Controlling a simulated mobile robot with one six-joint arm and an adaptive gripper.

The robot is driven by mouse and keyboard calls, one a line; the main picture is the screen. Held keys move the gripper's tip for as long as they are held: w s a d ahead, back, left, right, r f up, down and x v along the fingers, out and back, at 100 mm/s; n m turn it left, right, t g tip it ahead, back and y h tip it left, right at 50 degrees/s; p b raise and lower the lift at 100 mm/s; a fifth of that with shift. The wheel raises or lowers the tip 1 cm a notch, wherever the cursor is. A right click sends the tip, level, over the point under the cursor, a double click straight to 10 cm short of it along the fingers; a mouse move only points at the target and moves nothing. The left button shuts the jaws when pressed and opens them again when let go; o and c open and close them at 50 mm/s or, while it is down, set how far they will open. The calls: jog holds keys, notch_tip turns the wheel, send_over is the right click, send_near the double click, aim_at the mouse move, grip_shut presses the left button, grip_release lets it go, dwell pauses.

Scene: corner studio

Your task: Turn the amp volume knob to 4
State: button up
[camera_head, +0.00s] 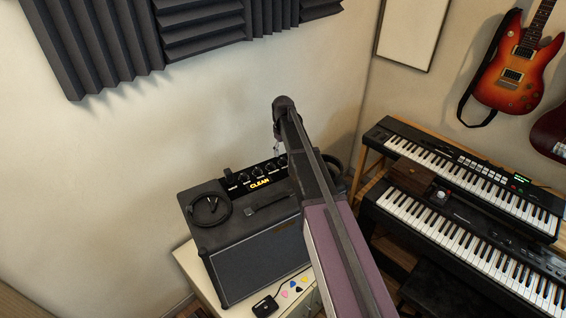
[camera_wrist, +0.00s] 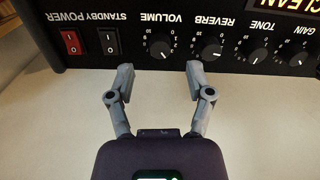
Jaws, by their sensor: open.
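The amp (camera_head: 245,225) is a black cabinet standing on a pale stand, with a control strip at its back top edge. In the wrist view its panel appears upside down. The black volume knob (camera_wrist: 160,48) is under the VOLUME label, with small numerals around it; I cannot read its setting surely. My gripper (camera_wrist: 159,70) is open and empty. Its grey fingertips are spread to either side of the knob's line, just short of the knob in the picture; no contact is clear. In the head view my arm hides much of the gripper.
The reverb knob (camera_wrist: 211,50) is close to the right fingertip. The tone knob (camera_wrist: 258,52) is farther right. A red switch (camera_wrist: 71,42) and a black switch (camera_wrist: 106,41) are on the left. A coiled cable (camera_head: 208,208) lies on the amp. Keyboards (camera_head: 470,235) stand at the right.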

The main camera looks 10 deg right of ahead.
aim_at(283, 159)
jog(key=shift+f+b, duration=1.7)
jog(key=shift+f, duration=0.3)
grip_shut()
